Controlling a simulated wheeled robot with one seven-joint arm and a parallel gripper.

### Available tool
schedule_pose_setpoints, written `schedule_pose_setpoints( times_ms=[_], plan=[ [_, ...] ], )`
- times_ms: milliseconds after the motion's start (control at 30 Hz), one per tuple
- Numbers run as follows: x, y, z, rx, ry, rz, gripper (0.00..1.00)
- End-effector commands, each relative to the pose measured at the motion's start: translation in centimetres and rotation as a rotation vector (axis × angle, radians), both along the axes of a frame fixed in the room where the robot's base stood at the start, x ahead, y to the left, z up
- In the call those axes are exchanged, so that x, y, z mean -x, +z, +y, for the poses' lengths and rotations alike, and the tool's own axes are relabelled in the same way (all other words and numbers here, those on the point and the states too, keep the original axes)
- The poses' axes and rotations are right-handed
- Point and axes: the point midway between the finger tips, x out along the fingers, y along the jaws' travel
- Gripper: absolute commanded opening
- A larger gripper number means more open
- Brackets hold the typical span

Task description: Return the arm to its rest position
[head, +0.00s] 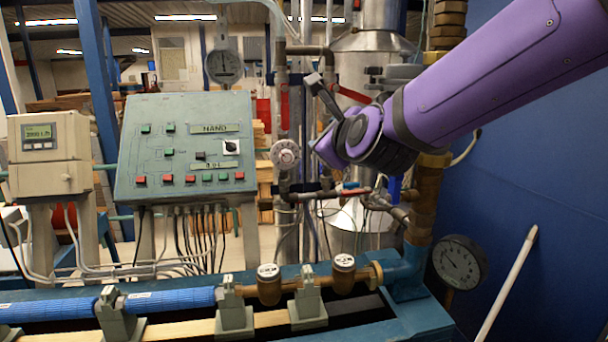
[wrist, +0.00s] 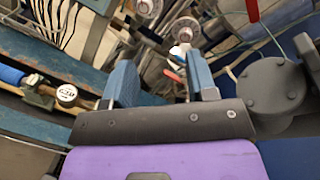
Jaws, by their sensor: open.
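My purple arm (head: 480,85) reaches in from the upper right of the head view. Its dark and purple wrist (head: 365,140) hangs in front of the pipework, above the bench. In the wrist view my gripper (wrist: 163,85) has its two blue fingers well apart, with nothing held between them. Pipes and a dial show in the background beyond the fingers. In the head view the fingers cannot be made out clearly.
A green control panel (head: 188,150) stands left of the wrist. Two brass water meters (head: 268,284) (head: 343,272) sit in the blue pipe line below. A silver tank (head: 370,75) and vertical pipes are close behind. A black gauge (head: 460,262) is at lower right, by the blue wall.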

Motion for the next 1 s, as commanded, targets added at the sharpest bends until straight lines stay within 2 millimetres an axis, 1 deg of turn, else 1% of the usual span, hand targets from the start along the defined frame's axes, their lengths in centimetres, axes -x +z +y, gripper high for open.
schedule_pose_setpoints(
  times_ms=[100, 267, 367, 467, 500, 567, 600, 667, 700, 800, 900, 1000],
  plan=[
    [1.9, 0.2, -2.7, 0.282, 0.073, -0.006, 0.52],
    [5.0, -0.3, -6.9, 0.69, 0.208, 0.008, 0.52],
    [7.4, -0.8, -9.7, 0.927, 0.307, 0.022, 0.52],
    [10.0, -1.4, -12.6, 1.151, 0.423, 0.043, 0.52],
    [11.2, -1.7, -13.8, 1.234, 0.474, 0.053, 0.52],
    [13.0, -2.1, -15.5, 1.354, 0.556, 0.067, 0.52],
    [14.3, -2.5, -16.7, 1.431, 0.615, 0.077, 0.52],
    [16.3, -2.9, -18.4, 1.537, 0.707, 0.089, 0.52],
    [17.6, -3.3, -19.6, 1.601, 0.773, 0.099, 0.52],
    [20.9, -4.1, -22.0, 1.735, 0.939, 0.112, 0.52],
    [23.7, -4.9, -23.8, 1.822, 1.087, 0.118, 0.52],
    [25.6, -5.4, -25.0, 1.873, 1.194, 0.117, 0.52]
  ],
)
